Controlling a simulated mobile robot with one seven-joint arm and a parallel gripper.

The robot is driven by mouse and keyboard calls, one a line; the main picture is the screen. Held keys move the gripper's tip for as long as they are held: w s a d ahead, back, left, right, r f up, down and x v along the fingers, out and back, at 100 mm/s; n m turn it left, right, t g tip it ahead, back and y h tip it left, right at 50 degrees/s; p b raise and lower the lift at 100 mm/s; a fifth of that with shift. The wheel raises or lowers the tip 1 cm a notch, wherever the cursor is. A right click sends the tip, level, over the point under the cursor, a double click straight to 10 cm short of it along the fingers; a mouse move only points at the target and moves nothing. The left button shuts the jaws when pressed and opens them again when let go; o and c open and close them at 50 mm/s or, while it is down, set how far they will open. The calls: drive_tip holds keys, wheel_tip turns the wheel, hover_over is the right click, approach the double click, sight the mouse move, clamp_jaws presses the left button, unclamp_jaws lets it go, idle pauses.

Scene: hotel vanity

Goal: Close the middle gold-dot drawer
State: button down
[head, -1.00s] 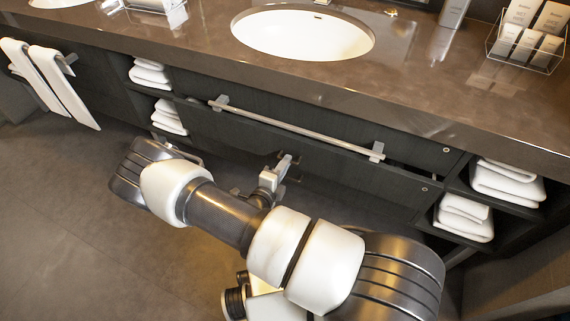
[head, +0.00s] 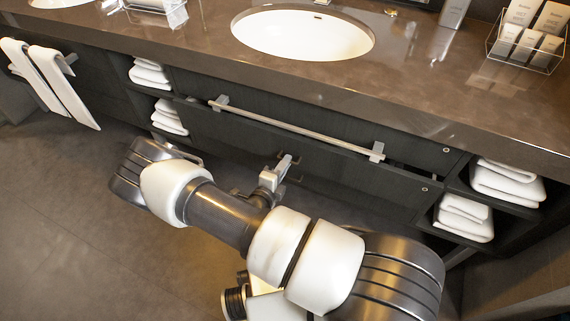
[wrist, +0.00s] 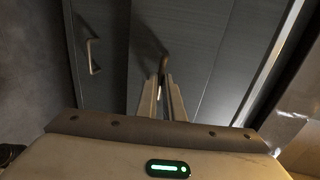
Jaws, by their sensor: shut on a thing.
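The vanity front has wide dark panels. The upper one (head: 330,140) carries a small round dot near its right end. The one below it (head: 385,187) also has a small dot at its right end, and a dark gap shows along its top edge. I cannot tell the dots' colour. My gripper (head: 283,168) is low before the vanity, near two small handles. In the wrist view the fingers of my gripper (wrist: 162,82) are close together, at a brass handle (wrist: 164,62) on a dark front. A second brass handle (wrist: 92,56) is to its left, clear of the fingers.
A metal towel bar (head: 300,130) runs across the front above my gripper. Folded towels fill shelves at left (head: 150,73) and right (head: 507,183). The stone counter (head: 420,85) overhangs, with a sink (head: 300,35) set in it. The floor (head: 60,220) at left is clear.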

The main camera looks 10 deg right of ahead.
sight(291, 153)
idle(0.3)
drive_tip(key=x, duration=0.4)
drive_tip(key=shift+w+r, duration=0.1)
drive_tip(key=shift+r, duration=0.3)
drive_tip(key=shift+w+d+r, duration=0.1)
drive_tip(key=c, duration=1.9)
unclamp_jaws()
drive_tip(key=shift+d, duration=0.1)
drive_tip(key=p+v, duration=0.2)
drive_tip(key=v, duration=1.5)
drive_tip(key=shift+p, duration=0.4)
